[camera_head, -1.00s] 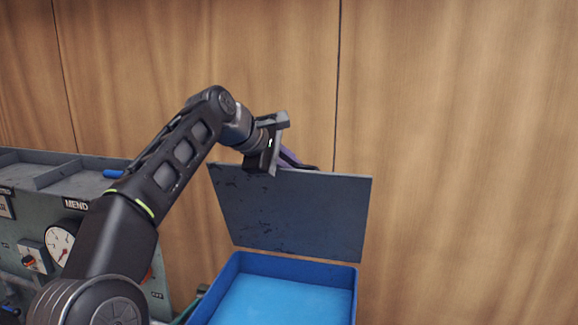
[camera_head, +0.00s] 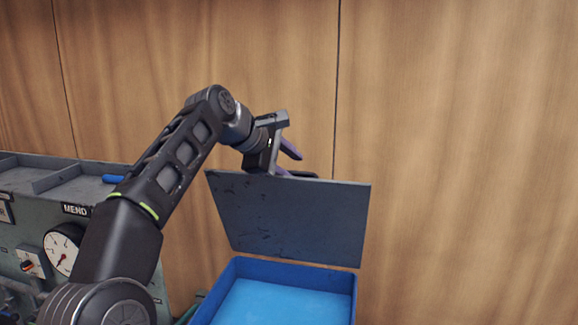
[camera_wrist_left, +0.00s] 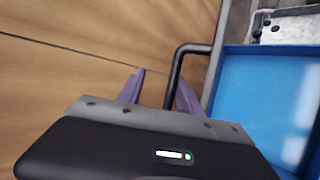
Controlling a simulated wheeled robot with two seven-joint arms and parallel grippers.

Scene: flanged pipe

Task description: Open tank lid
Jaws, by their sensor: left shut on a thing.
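The tank lid (camera_head: 290,215) is a dark grey panel, raised steeply behind the open blue tank (camera_head: 295,272). Light blue shows inside the tank. The lid has a black handle near its top edge; in the left wrist view the bent handle bar (camera_wrist_left: 178,65) runs between my purple fingers. My left gripper (camera_head: 288,163) is at the lid's top edge, with its jaws around the handle and shut on it. It also shows in the left wrist view (camera_wrist_left: 160,90). The exact finger contact is hard to see. My right gripper is out of view.
A grey-green control panel (camera_head: 75,235) with a round gauge (camera_head: 62,248) and a knob stands at the left. A blue object (camera_head: 112,179) lies on its top. A wooden wall (camera_head: 460,120) stands close behind the lid. The area right of the tank looks clear.

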